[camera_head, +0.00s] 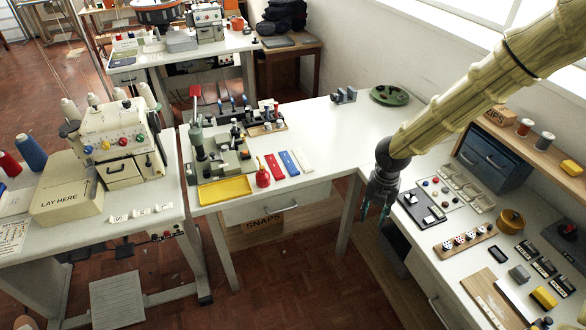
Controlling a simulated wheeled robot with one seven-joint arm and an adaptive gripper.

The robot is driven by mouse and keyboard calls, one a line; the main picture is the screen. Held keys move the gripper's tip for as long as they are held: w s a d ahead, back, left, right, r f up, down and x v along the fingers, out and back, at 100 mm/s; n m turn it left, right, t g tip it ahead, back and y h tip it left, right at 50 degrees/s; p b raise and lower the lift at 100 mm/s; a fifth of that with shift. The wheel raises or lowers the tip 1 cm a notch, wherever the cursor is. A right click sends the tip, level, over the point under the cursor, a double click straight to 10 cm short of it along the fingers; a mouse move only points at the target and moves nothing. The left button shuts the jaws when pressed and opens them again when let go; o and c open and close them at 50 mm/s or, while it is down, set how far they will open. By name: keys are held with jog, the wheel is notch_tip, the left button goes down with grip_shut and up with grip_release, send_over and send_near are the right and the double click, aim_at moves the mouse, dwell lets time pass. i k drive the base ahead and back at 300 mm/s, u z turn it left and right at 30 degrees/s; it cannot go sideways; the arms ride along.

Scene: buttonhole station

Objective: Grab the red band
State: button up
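My gripper (376,212) points down at the front left edge of the right-hand bench, well to the right of the red band. Its two fingers look spread, with nothing seen between them.
A yellow tray (224,190) and a grey-green press (217,150) stand left of the strips. A rack of small tools (240,115) is behind them. The table (330,130) right of the strips is mostly clear. A black pad (421,207) lies beside my gripper.

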aim_at(277, 174)
jog(key=z, duration=0.8)
jog(key=i, duration=1.25)
jog(key=u, duration=2.15)
